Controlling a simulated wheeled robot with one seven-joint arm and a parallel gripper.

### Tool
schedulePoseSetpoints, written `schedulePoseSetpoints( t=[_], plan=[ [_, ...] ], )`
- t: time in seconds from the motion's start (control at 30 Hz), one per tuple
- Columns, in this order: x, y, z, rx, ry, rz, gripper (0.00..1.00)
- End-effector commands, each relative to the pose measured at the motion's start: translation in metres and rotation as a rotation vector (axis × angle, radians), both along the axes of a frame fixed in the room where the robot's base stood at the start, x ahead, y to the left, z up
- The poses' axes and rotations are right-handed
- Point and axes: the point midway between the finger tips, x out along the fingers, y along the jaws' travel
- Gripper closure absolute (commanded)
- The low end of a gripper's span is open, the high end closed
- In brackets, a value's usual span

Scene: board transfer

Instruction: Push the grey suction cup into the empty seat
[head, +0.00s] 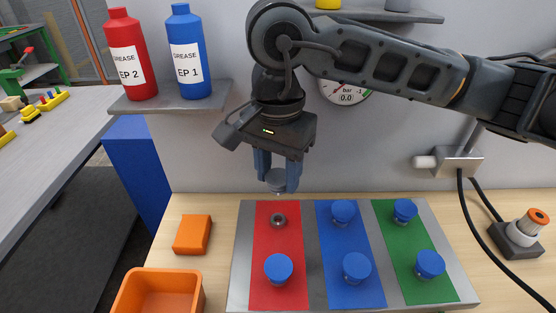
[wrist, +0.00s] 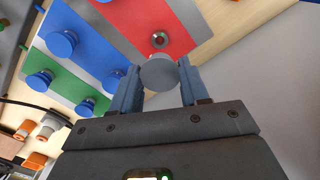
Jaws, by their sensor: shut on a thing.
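My gripper (head: 277,177) is shut on the grey suction cup (head: 276,181) and holds it in the air above the back of the board (head: 242,265). In the wrist view the grey cup (wrist: 158,73) sits between the two blue fingers of the gripper (wrist: 157,75). The empty seat (head: 278,220) is a dark metal ring at the back of the red strip (head: 268,240). It also shows in the wrist view (wrist: 159,40), just beyond the cup. The cup is apart from the seat, and the exact gap is hard to judge.
Blue suction cups fill the other seats, such as the front red-strip cup (head: 278,268) and the back blue-strip cup (head: 343,211). An orange block (head: 193,235) and an orange bin (head: 158,293) lie left of the board. A shelf with bottles (head: 172,100) is behind left.

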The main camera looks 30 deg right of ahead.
Motion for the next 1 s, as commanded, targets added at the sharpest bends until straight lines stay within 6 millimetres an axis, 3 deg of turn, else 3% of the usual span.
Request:
schedulePoseSetpoints(
  t=[0.53, 1.0],
  plan=[
    [0.0, 0.0, -0.003, -0.004, -0.002, 0.001, 0.86],
    [0.0, 0.0, -0.04, -0.003, -0.001, 0.001, 0.86]
  ],
)
